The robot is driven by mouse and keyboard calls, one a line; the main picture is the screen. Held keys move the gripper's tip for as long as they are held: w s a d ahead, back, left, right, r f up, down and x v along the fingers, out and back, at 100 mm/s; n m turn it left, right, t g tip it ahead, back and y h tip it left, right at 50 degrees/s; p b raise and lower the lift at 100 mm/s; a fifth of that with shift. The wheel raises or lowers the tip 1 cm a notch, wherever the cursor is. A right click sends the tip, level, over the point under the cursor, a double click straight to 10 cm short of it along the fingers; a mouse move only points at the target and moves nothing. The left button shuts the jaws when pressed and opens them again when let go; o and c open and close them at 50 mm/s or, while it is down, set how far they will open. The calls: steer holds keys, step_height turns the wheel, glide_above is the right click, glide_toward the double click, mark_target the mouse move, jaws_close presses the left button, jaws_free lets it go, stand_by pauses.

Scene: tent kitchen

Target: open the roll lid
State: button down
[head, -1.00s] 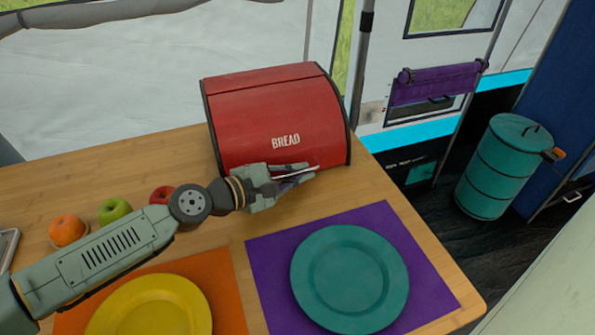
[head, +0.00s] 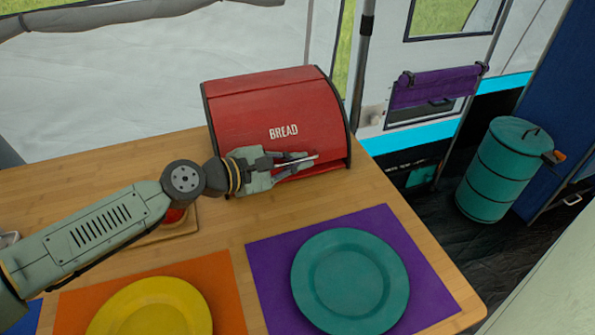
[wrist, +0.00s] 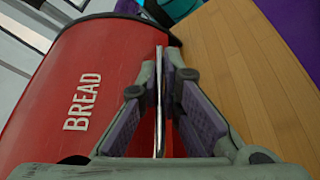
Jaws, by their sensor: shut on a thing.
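The red bread box (head: 335,178) stands at the back of the wooden table. A thin metal handle bar (head: 318,157) runs along the lid's lower edge. My gripper (head: 292,161) is shut on this handle at the front of the box. In the wrist view the handle (wrist: 159,100) lies between the two fingers, and the lid (wrist: 85,75) fills the left side.
A teal plate (head: 350,280) on a purple mat (head: 270,268) and a yellow plate (head: 150,310) on an orange mat (head: 230,300) lie in front. A red fruit (head: 175,216) is partly behind my arm. A teal bin (head: 500,170) stands beyond the table's right edge.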

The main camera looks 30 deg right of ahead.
mark_target(272, 90)
steer(key=w+r+n, duration=0.1)
steer(key=r, duration=0.1)
steer(key=w+d+r+n+g, duration=0.1)
steer(key=w+r, duration=0.1)
steer(key=r, duration=0.1)
steer(key=w+r+n+g+y, duration=0.1)
steer(key=w+r, duration=0.1)
steer(key=shift+w+d+r+n+p, duration=0.1)
steer(key=shift+d+r+n+p, duration=0.2)
steer(key=shift+n, duration=0.1)
steer(key=w+r+n+g+p, duration=0.1)
steer(key=w, duration=0.1)
steer(key=w+d+r+n+g+p, duration=0.1)
steer(key=w, duration=0.2)
steer(key=w+d+r+n+p, duration=0.1)
steer(key=w+r, duration=0.1)
steer(key=shift+w+n+g+y, duration=0.35)
steer(key=shift+n+g+y, duration=0.05)
steer(key=shift+w+d+n+g+p, duration=0.15)
steer(key=shift+w+n+g+p, duration=0.2)
steer(key=shift+w, duration=0.35)
steer(key=shift+w+d+n+g+p, duration=0.15)
steer(key=shift+w+n+p, duration=0.1)
steer(key=shift+w+p, duration=0.3)
steer(key=shift+w, duration=0.1)
steer(key=c, duration=1.8)
jaws_free()
steer(key=shift+o, duration=0.2)
steer(key=shift+a, duration=0.1)
steer(key=v, duration=1.2)
